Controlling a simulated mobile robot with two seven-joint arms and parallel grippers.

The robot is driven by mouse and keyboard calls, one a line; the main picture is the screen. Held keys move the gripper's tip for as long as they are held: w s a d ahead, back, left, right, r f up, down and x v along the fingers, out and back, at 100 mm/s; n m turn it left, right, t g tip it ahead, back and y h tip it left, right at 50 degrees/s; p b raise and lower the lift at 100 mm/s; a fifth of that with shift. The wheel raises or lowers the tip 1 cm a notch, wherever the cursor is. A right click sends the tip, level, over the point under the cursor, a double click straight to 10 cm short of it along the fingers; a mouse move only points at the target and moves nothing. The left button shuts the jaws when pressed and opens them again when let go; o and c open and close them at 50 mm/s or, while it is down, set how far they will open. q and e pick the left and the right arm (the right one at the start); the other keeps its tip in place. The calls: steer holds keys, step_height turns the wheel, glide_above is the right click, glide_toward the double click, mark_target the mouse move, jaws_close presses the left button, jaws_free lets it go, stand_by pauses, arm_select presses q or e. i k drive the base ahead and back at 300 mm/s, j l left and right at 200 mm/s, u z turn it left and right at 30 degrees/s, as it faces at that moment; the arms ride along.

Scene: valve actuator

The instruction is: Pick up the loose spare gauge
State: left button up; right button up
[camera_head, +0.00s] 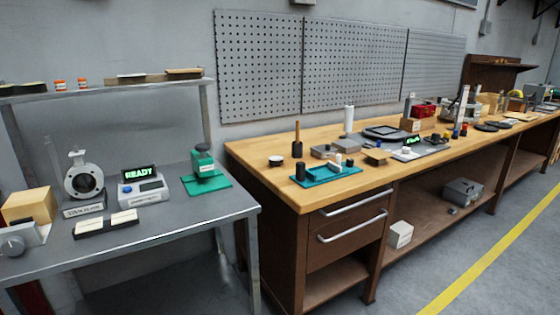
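I cannot tell for sure which item is the loose spare gauge. A grey round part (14,245) at the far left front of the metal table (150,236) looks dial-like, but its face is not readable. A grey ring-shaped valve body (84,176) stands upright on a labelled block on the same table. A teal tray (325,180) on the wooden bench holds small dark and pale parts, too small to name. Neither of my grippers is in view.
A box with a lit READY display (141,187), a green device (203,163) and a tan box (29,204) stand on the metal table. The wooden bench (270,180) carries many items. Grey floor (430,255) is clear at right.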

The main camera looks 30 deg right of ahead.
mark_target(275, 160)
steer(key=i+l, duration=0.15)
steer(key=l, duration=0.2)
steer(key=i+l+z, duration=0.1)
steer(key=l, duration=0.3)
steer(key=i+l, duration=0.2)
steer(key=l, duration=0.15)
steer(key=i+l+z, duration=0.1)
steer(key=l, duration=0.25)
steer(key=i+l, duration=0.2)
steer(key=l, duration=0.15)
